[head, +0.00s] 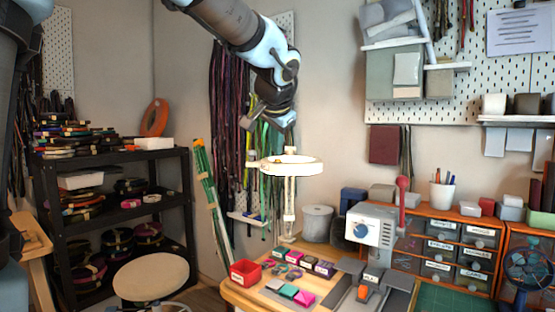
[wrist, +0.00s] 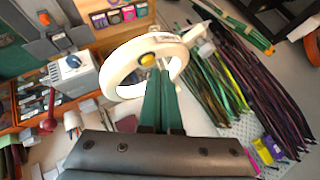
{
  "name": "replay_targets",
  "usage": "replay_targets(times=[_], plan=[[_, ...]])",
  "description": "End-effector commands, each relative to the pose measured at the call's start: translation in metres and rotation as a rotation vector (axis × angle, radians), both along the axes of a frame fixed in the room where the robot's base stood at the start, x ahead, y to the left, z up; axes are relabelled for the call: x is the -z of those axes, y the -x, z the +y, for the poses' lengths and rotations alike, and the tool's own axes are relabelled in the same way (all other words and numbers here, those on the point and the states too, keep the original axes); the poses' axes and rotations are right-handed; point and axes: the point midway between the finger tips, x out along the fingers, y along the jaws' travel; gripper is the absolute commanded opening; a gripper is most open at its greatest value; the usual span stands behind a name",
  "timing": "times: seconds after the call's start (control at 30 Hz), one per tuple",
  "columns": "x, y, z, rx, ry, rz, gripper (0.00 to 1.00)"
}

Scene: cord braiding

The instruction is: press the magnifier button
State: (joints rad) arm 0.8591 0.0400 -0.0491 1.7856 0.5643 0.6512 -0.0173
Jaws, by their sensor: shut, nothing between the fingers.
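The magnifier (head: 305,168) is a white ring on a stand, rising above the back of the workbench. In the wrist view its ring (wrist: 118,68) fills the upper middle. A yellow round button (wrist: 148,58) sits on the near part of that ring. My gripper (wrist: 160,72) is shut and empty, with its green fingers together. Its tips appear just beside and below the button in the wrist view; I cannot tell whether they touch it. In the head view my gripper (head: 289,148) points down just above the ring, and the button is too small to make out clearly.
A grey press with a red-knobbed lever (head: 376,228) stands right of the magnifier. A red bin (head: 245,272) and small colored boxes lie on the bench. Hanging cords (head: 232,110) are behind my arm. A black shelf (head: 115,215) stands left.

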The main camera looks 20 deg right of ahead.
Motion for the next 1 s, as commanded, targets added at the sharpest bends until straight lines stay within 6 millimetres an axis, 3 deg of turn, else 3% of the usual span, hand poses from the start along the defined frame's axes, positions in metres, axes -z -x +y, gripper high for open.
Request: replay_targets(times=[1.0], plan=[[0.0065,0.0000,0.0001,0.000,0.000,0.000,0.00]])
